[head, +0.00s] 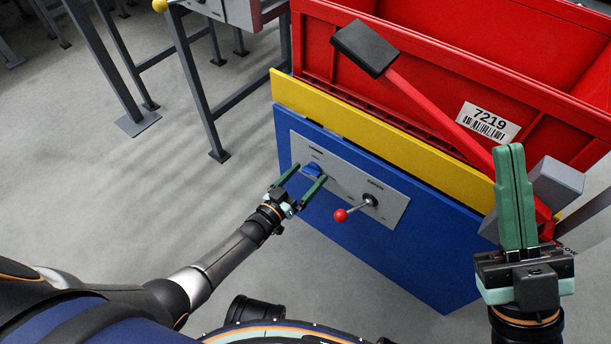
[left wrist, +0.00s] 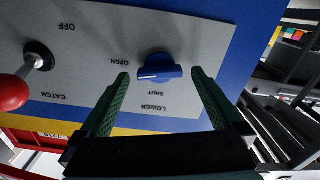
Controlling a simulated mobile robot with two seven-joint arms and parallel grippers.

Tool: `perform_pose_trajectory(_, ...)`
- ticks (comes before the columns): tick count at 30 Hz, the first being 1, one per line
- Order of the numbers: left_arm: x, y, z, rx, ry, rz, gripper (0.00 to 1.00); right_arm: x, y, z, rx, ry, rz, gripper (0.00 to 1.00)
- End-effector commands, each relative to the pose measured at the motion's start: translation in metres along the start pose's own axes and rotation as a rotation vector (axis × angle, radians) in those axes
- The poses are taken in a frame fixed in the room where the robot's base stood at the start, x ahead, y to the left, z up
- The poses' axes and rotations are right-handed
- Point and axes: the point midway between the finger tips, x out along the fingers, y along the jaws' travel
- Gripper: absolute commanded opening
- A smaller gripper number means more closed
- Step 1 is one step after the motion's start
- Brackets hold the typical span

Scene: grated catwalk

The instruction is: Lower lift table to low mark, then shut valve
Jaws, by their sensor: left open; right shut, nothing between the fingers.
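The lift table has a blue base (head: 425,270) and a yellow top (head: 380,135) carrying a red bin (head: 450,85). Its grey panel (head: 335,190) bears a blue valve knob (head: 312,170) and a red-balled catch lever (head: 342,215). The left wrist view shows this valve knob (left wrist: 159,67) upside down, labelled LOWER, OPEN and SHUT. Its white line lies toward OPEN. My open left gripper (head: 309,174) has its fingers (left wrist: 160,78) on both sides of the knob, with gaps. My right gripper (head: 510,148) is shut and empty, pointing up.
A red bar (head: 435,108) with a black end (head: 364,47) slants across the bin's front; a grey block (head: 558,184) is at its lower right. A grey-legged stand (head: 190,75) is behind at left. The floor (head: 130,200) left of the table is clear.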

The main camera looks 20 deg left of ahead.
Motion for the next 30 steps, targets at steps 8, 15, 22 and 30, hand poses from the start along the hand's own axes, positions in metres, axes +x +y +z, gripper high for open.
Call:
perform_pose_trajectory(8,-0.013,0.0,-0.002,-0.001,-0.002,-0.001,1.0,0.005,0.003,-0.006,0.004,0.003,0.003,0.0)
perform_pose_trajectory(15,-0.064,0.001,-0.003,0.0,-0.004,-0.002,1.0,0.019,0.014,-0.024,0.022,0.018,0.015,0.0)
perform_pose_trajectory(22,-0.107,0.001,-0.002,0.0,-0.002,0.0,1.0,0.027,0.021,-0.032,0.03,0.024,0.024,0.0)
perform_pose_trajectory(30,-0.125,0.0,-0.001,0.0,0.0,0.0,1.0,0.029,0.023,-0.035,0.033,0.029,0.027,0.0)
